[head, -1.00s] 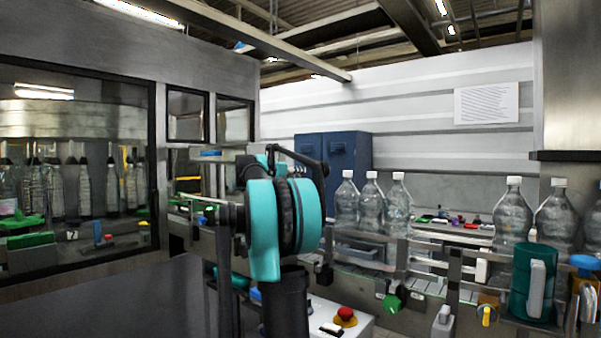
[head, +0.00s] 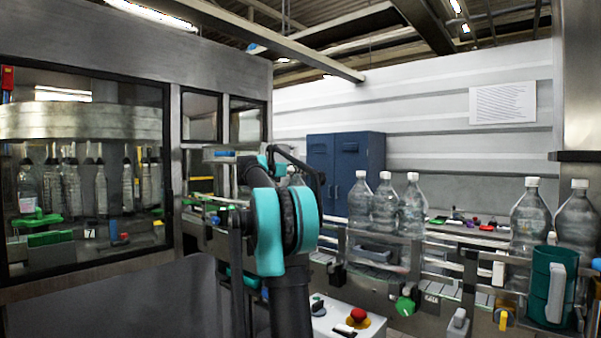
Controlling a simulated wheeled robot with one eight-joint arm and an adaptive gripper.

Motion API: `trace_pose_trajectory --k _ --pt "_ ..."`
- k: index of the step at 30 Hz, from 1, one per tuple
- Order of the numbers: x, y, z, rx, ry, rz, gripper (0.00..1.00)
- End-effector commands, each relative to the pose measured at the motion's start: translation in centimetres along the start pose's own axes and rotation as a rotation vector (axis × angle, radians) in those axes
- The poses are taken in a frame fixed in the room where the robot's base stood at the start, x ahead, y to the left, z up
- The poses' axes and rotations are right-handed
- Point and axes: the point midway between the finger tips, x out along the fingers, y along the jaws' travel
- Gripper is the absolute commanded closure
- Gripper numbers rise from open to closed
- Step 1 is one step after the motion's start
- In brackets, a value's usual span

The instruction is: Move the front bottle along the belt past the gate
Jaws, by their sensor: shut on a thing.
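My arm with its teal joint covers stands in the middle of the head view. The dark end of my gripper (head: 318,180) shows just right of the upper teal cover, and its fingertips are mostly hidden. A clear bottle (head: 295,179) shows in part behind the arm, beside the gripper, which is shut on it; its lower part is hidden. Three clear bottles with white caps (head: 385,205) stand upright close together on the belt (head: 440,290) to the right. I cannot make out the gate clearly.
More bottles (head: 529,215) stand at the right, behind a green cylinder (head: 550,285) on the rail. A control box with a red button (head: 357,315) is right of my arm. A glazed machine housing (head: 90,180) fills the left. A blue cabinet (head: 345,165) stands behind.

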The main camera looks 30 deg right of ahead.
Motion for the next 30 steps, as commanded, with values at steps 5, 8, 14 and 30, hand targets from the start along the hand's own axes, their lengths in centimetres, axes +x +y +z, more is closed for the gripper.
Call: trace_pose_trajectory --k 5,8,14,30 --pt "-0.07 0.69 0.1 -0.001 -0.002 0.0 1.0" --pt "-0.07 0.73 0.1 -0.002 -0.002 0.0 1.0" --pt "-0.06 0.71 0.1 -0.002 -0.002 0.0 1.0" --pt "-0.01 0.69 -0.73 -0.001 -0.002 0.0 1.0"
